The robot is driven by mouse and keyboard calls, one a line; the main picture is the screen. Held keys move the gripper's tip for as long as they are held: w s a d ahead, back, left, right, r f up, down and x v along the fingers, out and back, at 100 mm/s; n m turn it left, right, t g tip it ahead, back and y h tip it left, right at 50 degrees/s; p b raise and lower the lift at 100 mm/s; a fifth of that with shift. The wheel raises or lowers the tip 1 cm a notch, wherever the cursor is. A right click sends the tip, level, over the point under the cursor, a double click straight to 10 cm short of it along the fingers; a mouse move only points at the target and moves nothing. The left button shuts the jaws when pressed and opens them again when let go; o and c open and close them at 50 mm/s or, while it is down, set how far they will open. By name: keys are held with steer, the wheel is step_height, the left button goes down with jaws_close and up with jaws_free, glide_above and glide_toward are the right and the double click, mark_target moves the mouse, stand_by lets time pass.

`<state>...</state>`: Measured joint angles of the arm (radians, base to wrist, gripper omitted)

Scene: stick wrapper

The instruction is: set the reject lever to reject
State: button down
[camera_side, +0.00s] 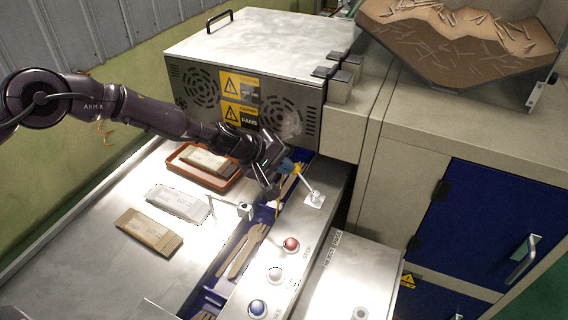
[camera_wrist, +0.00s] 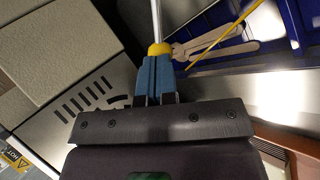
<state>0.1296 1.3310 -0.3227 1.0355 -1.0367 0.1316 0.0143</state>
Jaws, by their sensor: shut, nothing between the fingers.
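The reject lever (camera_side: 308,186) is a thin silver rod on a small white base plate (camera_side: 315,201), at the back end of the steel control strip. In the side view it leans up and left toward my gripper (camera_side: 290,167). In the wrist view the lever's rod (camera_wrist: 155,18) runs to the top edge and ends in a yellow knob (camera_wrist: 158,48). My blue fingertips (camera_wrist: 156,72) are shut and empty, right at the knob; they look touching, but a small gap cannot be ruled out.
Red (camera_side: 291,244), white (camera_side: 274,274) and blue (camera_side: 257,307) buttons line the strip. Wooden sticks lie in the blue channel (camera_side: 224,264) beside it. A vented fan housing (camera_side: 262,45) stands close behind my gripper. A red tray (camera_side: 181,169) and wrapped packs (camera_side: 150,231) lie left.

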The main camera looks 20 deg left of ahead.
steer(key=shift+w+d+m+h, duration=0.15)
steer(key=shift+w+m+h, duration=0.15)
steer(key=shift+w+m, duration=0.3)
steer(key=shift+w+d+g, duration=0.2)
steer(key=shift+w+g, duration=0.2)
steer(key=shift+w, duration=0.15)
steer(key=shift+s+a, duration=0.15)
steer(key=shift+s, duration=0.65)
